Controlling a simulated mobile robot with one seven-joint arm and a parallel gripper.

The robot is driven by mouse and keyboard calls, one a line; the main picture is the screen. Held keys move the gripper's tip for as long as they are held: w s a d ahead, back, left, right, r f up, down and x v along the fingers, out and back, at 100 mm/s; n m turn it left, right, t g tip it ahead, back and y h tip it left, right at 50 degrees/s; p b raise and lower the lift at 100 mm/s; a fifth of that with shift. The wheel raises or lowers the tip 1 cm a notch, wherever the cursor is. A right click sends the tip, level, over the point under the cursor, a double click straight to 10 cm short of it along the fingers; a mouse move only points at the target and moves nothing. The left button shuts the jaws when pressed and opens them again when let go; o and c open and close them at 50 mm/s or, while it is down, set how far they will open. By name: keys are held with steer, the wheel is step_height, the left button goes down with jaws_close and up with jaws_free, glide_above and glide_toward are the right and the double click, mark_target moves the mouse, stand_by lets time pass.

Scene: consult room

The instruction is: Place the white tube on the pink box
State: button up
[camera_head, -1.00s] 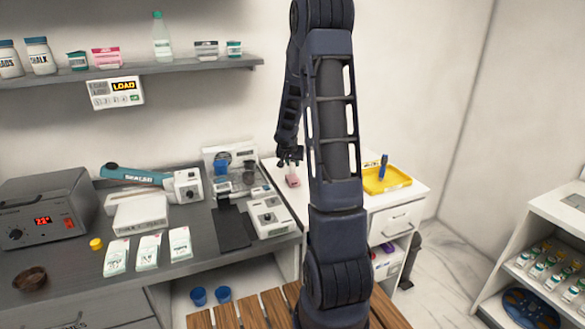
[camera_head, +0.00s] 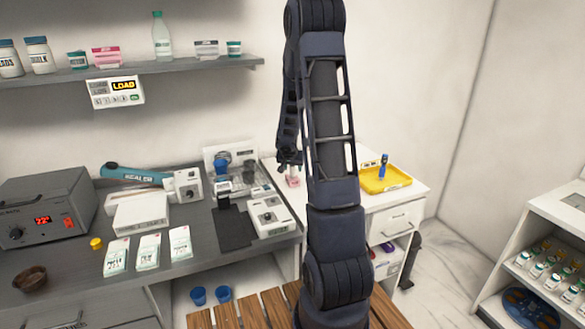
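My gripper (camera_head: 289,163) hangs above the left part of the white cabinet top, small and partly behind my own arm. Just below it is a small pink box (camera_head: 293,182) on the cabinet top. A small pale upright shape, likely the white tube (camera_head: 293,170), shows between the fingertips and the box. It is too small to tell whether the tube rests on the box or whether the fingers touch it. The finger opening cannot be made out.
The white cabinet (camera_head: 400,216) also carries a yellow tray (camera_head: 372,186) with a blue item, right of my arm. The grey bench (camera_head: 205,222) at left holds devices and white packets. A shelf (camera_head: 130,71) with jars hangs above. A wooden slatted surface (camera_head: 245,312) lies in front.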

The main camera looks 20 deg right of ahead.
steer(key=shift+s+r, duration=0.15)
steer(key=shift+r, duration=0.35)
steer(key=s+a+r+n, duration=0.1)
steer(key=s+a+r, duration=0.3)
steer(key=s+r, duration=0.6)
steer(key=s+a+r+n, duration=0.1)
steer(key=s+a+r, duration=0.2)
steer(key=s+r, duration=0.7)
steer(key=s+a+r+n+y, duration=0.1)
steer(key=s+a+n, duration=0.1)
steer(key=s, duration=0.6)
steer(key=s+a+r+n+g+y, duration=0.1)
steer(key=s+a+r+n+y, duration=0.1)
steer(key=s+a, duration=0.3)
steer(key=shift+s+n+y, duration=0.3)
steer(key=shift+s+n, duration=0.1)
steer(key=shift+s, duration=1.75)
